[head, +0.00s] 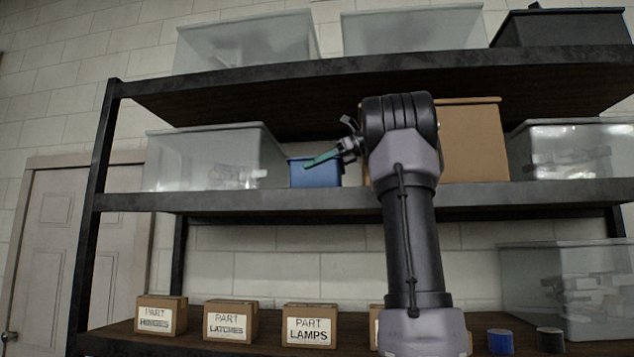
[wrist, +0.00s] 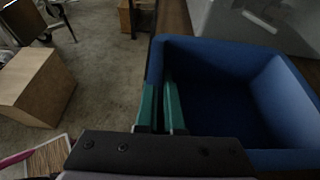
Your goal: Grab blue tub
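The blue tub (head: 315,172) stands on the middle shelf, between a clear bin and my arm. In the wrist view the open, empty-looking tub (wrist: 285,95) fills the right side. My gripper (head: 322,159) is at the tub's top edge, with green fingers. In the wrist view the gripper (wrist: 161,105) has one finger outside the tub's left wall and one inside. The fingers are close together with the wall between them, and it looks pinched. The lower part of the tub's wall is hidden by the gripper body.
A clear bin (head: 205,160) is close left of the tub. A cardboard box (head: 472,140) stands right, behind my arm. The upper shelf (head: 390,70) passes above. Small labelled boxes (head: 310,325) line the lower shelf.

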